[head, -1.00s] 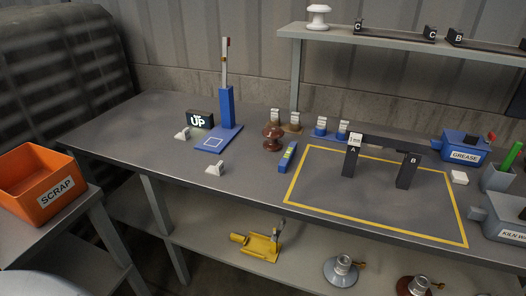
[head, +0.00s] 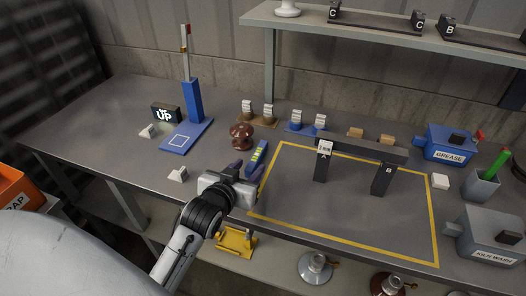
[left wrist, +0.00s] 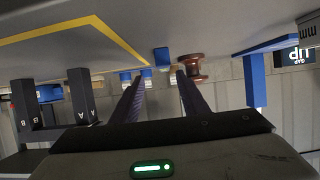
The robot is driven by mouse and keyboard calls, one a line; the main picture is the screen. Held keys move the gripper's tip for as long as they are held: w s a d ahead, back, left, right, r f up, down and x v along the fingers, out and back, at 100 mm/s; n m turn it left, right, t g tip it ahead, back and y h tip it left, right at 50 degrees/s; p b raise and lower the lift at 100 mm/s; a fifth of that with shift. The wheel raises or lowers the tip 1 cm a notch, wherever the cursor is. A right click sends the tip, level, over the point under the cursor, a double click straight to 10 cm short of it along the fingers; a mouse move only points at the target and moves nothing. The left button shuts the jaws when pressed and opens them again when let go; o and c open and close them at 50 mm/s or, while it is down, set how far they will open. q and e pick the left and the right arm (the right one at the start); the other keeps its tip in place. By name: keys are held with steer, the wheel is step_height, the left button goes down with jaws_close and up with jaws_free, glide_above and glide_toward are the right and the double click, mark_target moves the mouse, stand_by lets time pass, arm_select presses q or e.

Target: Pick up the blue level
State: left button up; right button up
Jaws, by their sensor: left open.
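The blue level (head: 258,156) lies on the bench just left of the yellow outlined area, a short blue bar with a yellow-green strip on its face. My left gripper (head: 245,171) is open and empty, with its dark purple fingers at the near end of the level, apart as far as I can tell. In the left wrist view, which is upside down, the level (left wrist: 161,56) shows as a small blue block ahead, between the two fingers (left wrist: 159,76). My right gripper is not in view.
A brown insulator (head: 241,136) stands close behind and left of the level. A blue stand (head: 194,105) is farther left. A dark bridge (head: 360,148) with posts A and B stands inside the yellow outline. A small white piece (head: 177,175) lies left of my gripper.

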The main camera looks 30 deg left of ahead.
mark_target(253, 161)
arm_select(q)
steer(key=x, duration=0.2)
steer(key=shift+w+a+f, duration=0.15)
steer(key=shift+w+a, duration=0.05)
steer(key=shift+w, duration=0.05)
steer(key=x, duration=0.4)
steer(key=shift+s+a+f, duration=0.1)
steer(key=shift+a+f, duration=0.05)
steer(key=shift+a, duration=0.15)
steer(key=shift+w+f, duration=0.15)
steer(key=shift+w, duration=0.2)
steer(key=shift+w+a, duration=0.1)
steer(key=shift+w, duration=0.1)
steer(key=c, duration=0.9)
jaws_close()
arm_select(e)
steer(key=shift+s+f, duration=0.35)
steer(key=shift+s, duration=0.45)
